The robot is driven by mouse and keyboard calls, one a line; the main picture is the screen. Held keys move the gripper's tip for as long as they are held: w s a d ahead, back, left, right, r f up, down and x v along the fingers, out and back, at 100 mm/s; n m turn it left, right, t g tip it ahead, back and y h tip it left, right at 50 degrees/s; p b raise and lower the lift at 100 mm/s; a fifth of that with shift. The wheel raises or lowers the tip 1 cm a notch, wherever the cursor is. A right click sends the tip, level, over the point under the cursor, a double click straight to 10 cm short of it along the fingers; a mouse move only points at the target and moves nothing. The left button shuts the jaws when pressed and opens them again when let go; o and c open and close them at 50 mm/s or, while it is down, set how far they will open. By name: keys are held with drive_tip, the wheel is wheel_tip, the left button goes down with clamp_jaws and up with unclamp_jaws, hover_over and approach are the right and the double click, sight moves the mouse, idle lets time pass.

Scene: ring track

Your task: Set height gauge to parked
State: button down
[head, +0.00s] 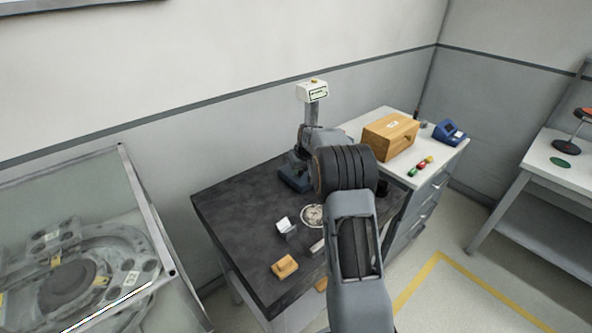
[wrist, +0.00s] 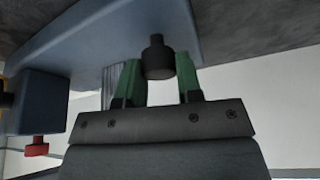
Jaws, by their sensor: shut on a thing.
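The height gauge (head: 295,178) stands at the back of the dark bench in the head view, with a blue base, a grey column and a white box on top. In the wrist view, a blue-grey body (wrist: 190,20) fills the upper part, with a short black knob (wrist: 157,58) sticking out of it. My gripper (wrist: 158,72) has its green fingers on either side of the knob and is shut on it. A second blue block with a red knob (wrist: 37,147) is at the left. In the head view my arm hides the gripper.
The dark bench (head: 235,205) carries a white block (head: 285,226), a tan block (head: 285,266) and a round dish (head: 312,214). A side table holds a wooden box (head: 390,136) and a blue device (head: 450,132). A glass-topped case is at left.

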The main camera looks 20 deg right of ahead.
drive_tip(key=shift+d+r, duration=0.15)
drive_tip(key=c, duration=0.8)
unclamp_jaws()
drive_tip(key=shift+d, duration=0.2)
drive_tip(key=shift+a, duration=0.1)
drive_tip(key=shift+r, duration=0.15)
drive_tip(key=b+v, duration=0.1)
drive_tip(key=v, duration=1.2)
drive_tip(key=shift+s+r, duration=0.1)
drive_tip(key=shift+s, duration=0.1)
